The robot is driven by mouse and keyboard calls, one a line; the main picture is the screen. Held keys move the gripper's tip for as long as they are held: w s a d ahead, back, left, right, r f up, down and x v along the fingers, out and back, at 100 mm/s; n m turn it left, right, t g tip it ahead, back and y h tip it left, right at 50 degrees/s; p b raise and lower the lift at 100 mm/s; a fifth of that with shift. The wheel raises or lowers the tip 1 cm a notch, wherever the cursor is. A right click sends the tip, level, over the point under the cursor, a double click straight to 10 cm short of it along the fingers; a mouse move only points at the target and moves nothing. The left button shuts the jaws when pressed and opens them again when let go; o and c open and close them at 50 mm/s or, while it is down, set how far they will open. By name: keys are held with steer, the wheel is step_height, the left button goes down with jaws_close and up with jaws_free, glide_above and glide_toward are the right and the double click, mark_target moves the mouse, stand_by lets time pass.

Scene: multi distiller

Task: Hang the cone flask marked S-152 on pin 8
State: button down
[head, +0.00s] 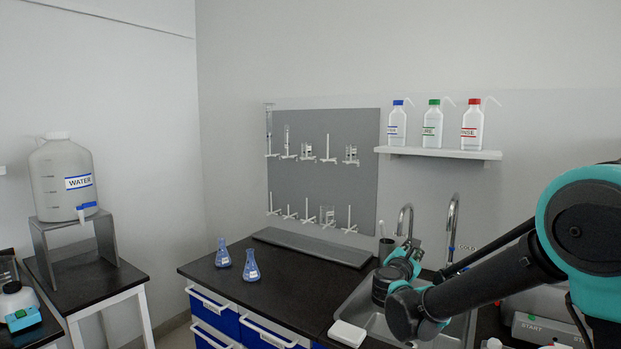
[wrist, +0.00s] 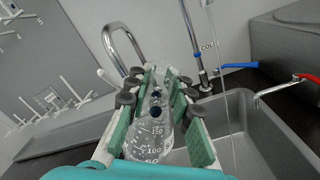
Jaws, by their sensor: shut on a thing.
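In the wrist view my gripper (wrist: 157,97) is shut on a clear cone flask (wrist: 152,132) with white volume marks, held over the sink area. No S-152 label is readable on it. In the head view my gripper (head: 405,262) is beside the taps, and the flask cannot be made out. The grey pegboard (head: 350,185) on the wall has two rows of white pins, several carrying glassware.
Two blue-filled flasks (head: 251,265) stand on the black counter (head: 290,290). The sink (wrist: 245,140) has tall curved taps (wrist: 125,45) close to my gripper. A shelf (head: 440,153) with wash bottles (head: 433,126) is right of the board. The counter before the board is mostly clear.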

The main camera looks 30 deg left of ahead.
steer(key=shift+m, duration=1)
steer(key=n, duration=0.6)
steer(key=shift+n, duration=1.5)
